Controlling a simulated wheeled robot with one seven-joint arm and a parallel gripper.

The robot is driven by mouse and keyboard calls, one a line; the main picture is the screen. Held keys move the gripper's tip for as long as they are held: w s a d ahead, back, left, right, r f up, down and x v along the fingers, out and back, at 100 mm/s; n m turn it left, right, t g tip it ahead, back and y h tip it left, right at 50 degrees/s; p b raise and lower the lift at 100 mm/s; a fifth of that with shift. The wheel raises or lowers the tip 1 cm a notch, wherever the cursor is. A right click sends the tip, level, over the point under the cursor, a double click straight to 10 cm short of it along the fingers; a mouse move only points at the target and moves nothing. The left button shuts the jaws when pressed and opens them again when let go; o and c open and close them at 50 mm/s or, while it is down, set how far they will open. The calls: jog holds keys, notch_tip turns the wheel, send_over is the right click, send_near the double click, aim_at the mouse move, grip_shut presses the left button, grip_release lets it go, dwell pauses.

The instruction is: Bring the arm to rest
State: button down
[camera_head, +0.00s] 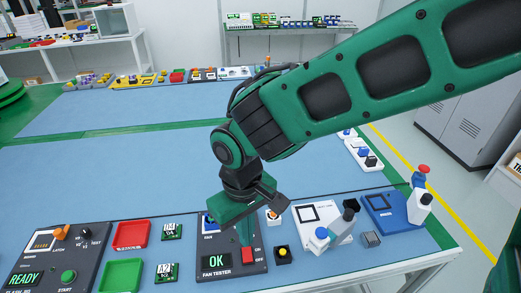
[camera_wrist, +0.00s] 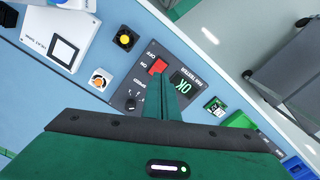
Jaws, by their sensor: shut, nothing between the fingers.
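My green arm reaches in from the upper right in the head view. My gripper (camera_head: 246,242) points down over the fan tester (camera_head: 232,252), a dark panel with a green "OK" display and a red switch (camera_head: 249,255). I cannot tell whether the fingertips touch the panel.
A red tray (camera_head: 131,235), a green tray (camera_head: 121,275) and a "READY" panel (camera_head: 50,262) stand left of the tester. The blue table middle (camera_head: 100,175) is clear.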

jog(key=w+d+r+m, duration=0.2)
jog(key=w+d, duration=0.1)
jog(key=d, duration=0.6)
jog(key=w+d+r+m, duration=0.2)
jog(key=d+m, duration=0.1)
jog(key=d, duration=0.6)
jog(key=w+d+r+m, duration=0.2)
jog(key=w+d, duration=0.1)
jog(key=d, duration=0.7)
jog(key=s+d+r+m, duration=0.1)
jog(key=s+d+m, duration=0.7)
jog(key=s+d, duration=0.7)
jog(key=d, duration=0.3)
jog(key=shift+d+r, duration=0.25)
jog(key=shift+d, duration=0.15)
